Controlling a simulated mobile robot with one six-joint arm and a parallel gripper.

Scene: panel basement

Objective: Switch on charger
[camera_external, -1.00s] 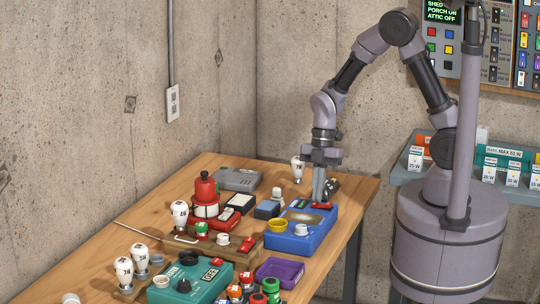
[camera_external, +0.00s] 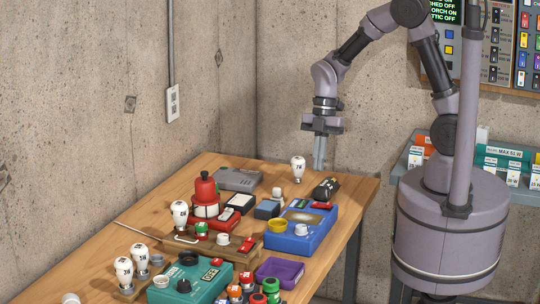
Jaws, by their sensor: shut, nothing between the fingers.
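A blue box-shaped device (camera_external: 315,236) stands on the wooden table near its right end. It has a small dark display (camera_external: 300,203), a red switch (camera_external: 322,206), a yellow cup-like part (camera_external: 277,225) and a white knob (camera_external: 301,229). I cannot read a label that tells whether it is the charger, and the switch position is too small to tell. My gripper (camera_external: 320,167) points straight down, shut and empty, in the air above the far end of the blue device. It touches nothing.
Behind the blue device are a black block (camera_external: 326,188) and a white bulb (camera_external: 298,168). A red bottle-like item (camera_external: 205,196), a teal box (camera_external: 190,283), a purple tray (camera_external: 279,271) and a grey box (camera_external: 236,179) crowd the table (camera_external: 150,208). A switch panel hangs on the wall.

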